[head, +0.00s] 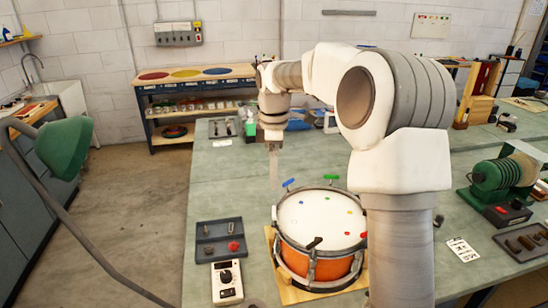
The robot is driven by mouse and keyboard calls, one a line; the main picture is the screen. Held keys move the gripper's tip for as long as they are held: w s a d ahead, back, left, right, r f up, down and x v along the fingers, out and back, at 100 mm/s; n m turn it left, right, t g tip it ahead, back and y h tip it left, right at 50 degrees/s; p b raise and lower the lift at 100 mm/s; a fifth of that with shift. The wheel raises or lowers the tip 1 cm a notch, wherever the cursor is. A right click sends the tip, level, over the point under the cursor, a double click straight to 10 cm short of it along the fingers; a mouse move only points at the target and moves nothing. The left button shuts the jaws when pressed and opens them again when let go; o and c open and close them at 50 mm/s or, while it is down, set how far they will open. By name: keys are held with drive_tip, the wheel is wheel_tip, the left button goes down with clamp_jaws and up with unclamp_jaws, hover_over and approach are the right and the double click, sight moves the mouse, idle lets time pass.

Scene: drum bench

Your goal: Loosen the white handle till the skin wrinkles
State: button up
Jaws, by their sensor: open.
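A drum (321,222) with a white skin and an orange shell stands on a wooden board (291,294). T-shaped handles show around its rim: a blue one (288,183), a green one (331,177), a black one (315,242) and a red one (363,235). I cannot make out a white handle; my arm covers the drum's right side. Small coloured marks dot the skin, and I see no clear wrinkles. My gripper (274,172) points down beyond the drum's back left edge, apart from the handles. It is open and empty, seen nearly edge-on.
A dark tray (219,254) with small parts, one red, lies left of the drum. A white box with a dial (226,283) is in front of it. A green machine (500,180) stands at the right. The green bench top left of my gripper is mostly clear.

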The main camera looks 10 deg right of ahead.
drive_tip(key=shift+r, duration=1.75)
drive_tip(key=s+r+m+t, duration=0.1)
drive_tip(key=s+r+m, duration=0.15)
drive_tip(key=s, duration=0.25)
drive_tip(key=s+r+m+t+h, duration=0.1)
drive_tip(key=s+r+m, duration=0.15)
drive_tip(key=s, duration=0.25)
drive_tip(key=s+r+m+t, duration=0.1)
drive_tip(key=s+m, duration=0.2)
drive_tip(key=s, duration=0.3)
drive_tip(key=s+f+m+t, duration=0.1)
drive_tip(key=s+m, duration=0.1)
drive_tip(key=s, duration=0.2)
drive_tip(key=s+f+m, duration=0.2)
drive_tip(key=s+m, duration=0.1)
drive_tip(key=s, duration=0.2)
drive_tip(key=s+f+m+t+y, duration=0.1)
drive_tip(key=s+m, duration=0.1)
drive_tip(key=s, duration=0.3)
drive_tip(key=shift+s+d+f+m+t, duration=0.2)
drive_tip(key=shift+d+f+m+t, duration=0.05)
drive_tip(key=shift+d+m+t, duration=0.1)
drive_tip(key=shift+c, duration=0.2)
